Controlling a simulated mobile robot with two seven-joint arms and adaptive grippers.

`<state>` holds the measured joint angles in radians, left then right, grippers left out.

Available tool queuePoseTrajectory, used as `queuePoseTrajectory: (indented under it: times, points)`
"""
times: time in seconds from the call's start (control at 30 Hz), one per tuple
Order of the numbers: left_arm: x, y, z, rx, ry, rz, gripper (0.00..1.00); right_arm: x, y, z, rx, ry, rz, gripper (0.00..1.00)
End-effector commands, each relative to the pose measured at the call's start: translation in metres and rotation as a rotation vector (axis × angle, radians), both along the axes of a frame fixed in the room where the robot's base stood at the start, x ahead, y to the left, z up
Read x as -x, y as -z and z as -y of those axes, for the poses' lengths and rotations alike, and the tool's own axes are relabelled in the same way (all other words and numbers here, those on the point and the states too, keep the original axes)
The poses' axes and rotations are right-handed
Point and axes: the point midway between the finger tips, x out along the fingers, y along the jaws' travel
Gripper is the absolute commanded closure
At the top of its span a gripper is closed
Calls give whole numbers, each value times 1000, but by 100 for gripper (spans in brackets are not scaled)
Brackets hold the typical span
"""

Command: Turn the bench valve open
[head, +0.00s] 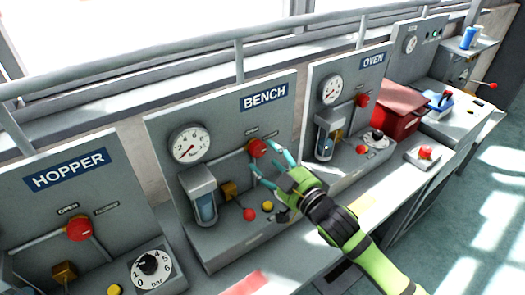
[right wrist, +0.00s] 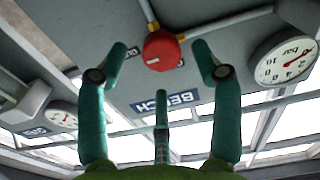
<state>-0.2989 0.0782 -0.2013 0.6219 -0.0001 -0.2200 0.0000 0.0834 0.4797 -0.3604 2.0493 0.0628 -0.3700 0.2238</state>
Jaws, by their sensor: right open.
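The bench valve is a red knob (head: 258,147) on the grey panel marked BENCH, to the right of its gauge. Pipes meet at the knob. My right gripper (head: 261,160) is in front of this panel, its teal fingers open and pointing at the knob. In the right wrist view the red knob (right wrist: 161,50) lies between the two open fingertips (right wrist: 160,52), with a gap on each side. I cannot tell how deep it sits between them. The small label by the knob is partly hidden. My left gripper is not in view.
The HOPPER panel with its red knob (head: 79,228) is at left, the OVEN panel with its red knob (head: 362,100) at right. Below the bench valve are a red lever ball (head: 250,214) and a yellow button (head: 267,206). A red bin (head: 388,108) stands farther right.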

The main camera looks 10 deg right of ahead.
Motion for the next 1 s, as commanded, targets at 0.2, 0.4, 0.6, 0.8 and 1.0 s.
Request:
queuePoseTrajectory:
  times: [0.2, 0.4, 0.6, 0.8, 1.0]
  points:
    - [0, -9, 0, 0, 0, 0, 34, -24, -1, -10, 1, 0, -1, 34]
    - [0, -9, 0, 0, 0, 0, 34, -29, 1, -12, 2, -1, -2, 34]
    - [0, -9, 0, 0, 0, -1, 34, -29, 1, -12, 2, -1, -2, 50]
    - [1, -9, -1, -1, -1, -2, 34, -29, 2, -12, 2, 0, -4, 89]
    - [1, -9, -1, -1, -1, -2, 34, -28, 3, -12, 9, 0, -5, 90]
